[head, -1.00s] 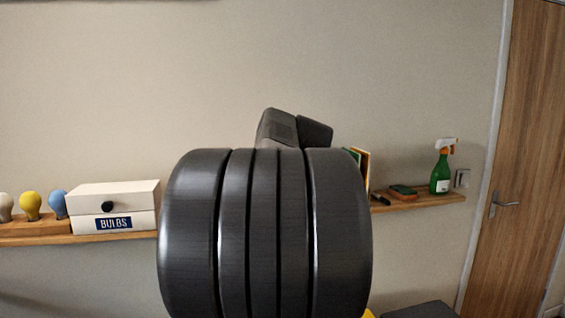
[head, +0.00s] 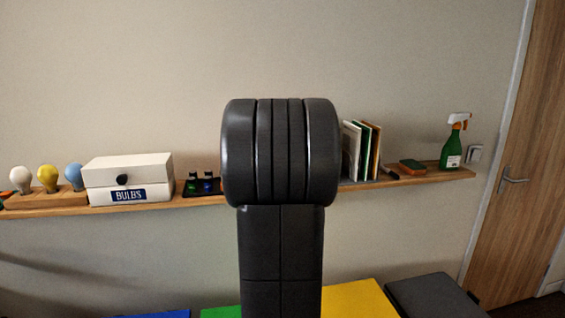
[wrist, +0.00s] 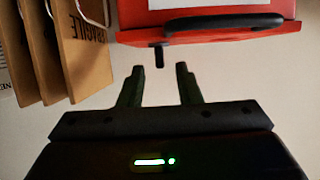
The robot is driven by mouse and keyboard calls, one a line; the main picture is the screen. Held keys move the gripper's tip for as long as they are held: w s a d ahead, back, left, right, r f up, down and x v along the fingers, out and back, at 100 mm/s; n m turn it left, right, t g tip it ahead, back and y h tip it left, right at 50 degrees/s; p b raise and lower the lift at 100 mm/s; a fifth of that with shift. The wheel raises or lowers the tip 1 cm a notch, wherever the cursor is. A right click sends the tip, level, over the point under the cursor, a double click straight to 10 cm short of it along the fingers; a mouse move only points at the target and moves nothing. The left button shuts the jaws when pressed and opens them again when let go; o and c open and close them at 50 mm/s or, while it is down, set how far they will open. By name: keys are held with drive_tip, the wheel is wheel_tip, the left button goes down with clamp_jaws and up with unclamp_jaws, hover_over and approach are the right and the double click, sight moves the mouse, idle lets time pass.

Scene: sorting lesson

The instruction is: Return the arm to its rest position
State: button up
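My arm (head: 280,250) rises dark and upright in the middle of the head view and hides part of the shelf behind it. My gripper is out of the head view. In the wrist view my gripper (wrist: 160,85) has its two fingers apart with nothing between them. A red object (wrist: 215,28) with a black handle is beyond the fingertips, and a short dark peg shows below its edge. No contact between the fingers and these things shows.
A wall shelf (head: 210,200) holds bulbs, a white box labelled BULBS (head: 130,172), books (head: 362,150) and a green spray bottle (head: 452,150). Coloured surfaces, one yellow (head: 358,300), lie at the bottom. Brown FRAGILE sheets (wrist: 85,60) hang left in the wrist view. A door (head: 520,150) is right.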

drive_tip(key=shift+p+x, duration=0.3)
drive_tip(key=shift+x, duration=1.3)
drive_tip(key=shift+s, duration=0.1)
drive_tip(key=b+v, duration=0.4)
drive_tip(key=v, duration=1)
drive_tip(key=p+x, duration=0.4)
drive_tip(key=x, duration=1)
drive_tip(key=shift+f, duration=0.1)
drive_tip(key=shift+w+a+f+b, duration=0.1)
drive_tip(key=shift+w+f+b, duration=0.1)
drive_tip(key=shift+b, duration=0.3)
drive_tip(key=shift+s+r+m+h+b, duration=0.15)
drive_tip(key=shift+s+m+h+b, duration=0.15)
drive_tip(key=shift+b, duration=0.25)
drive_tip(key=shift+w+h+b, duration=0.15)
drive_tip(key=shift+h+b, duration=0.15)
drive_tip(key=shift+b, duration=0.15)
drive_tip(key=m+h+b, duration=0.2)
drive_tip(key=b, duration=0.3)
drive_tip(key=shift+a+m+h, duration=0.2)
drive_tip(key=shift+m+h, duration=0.2)
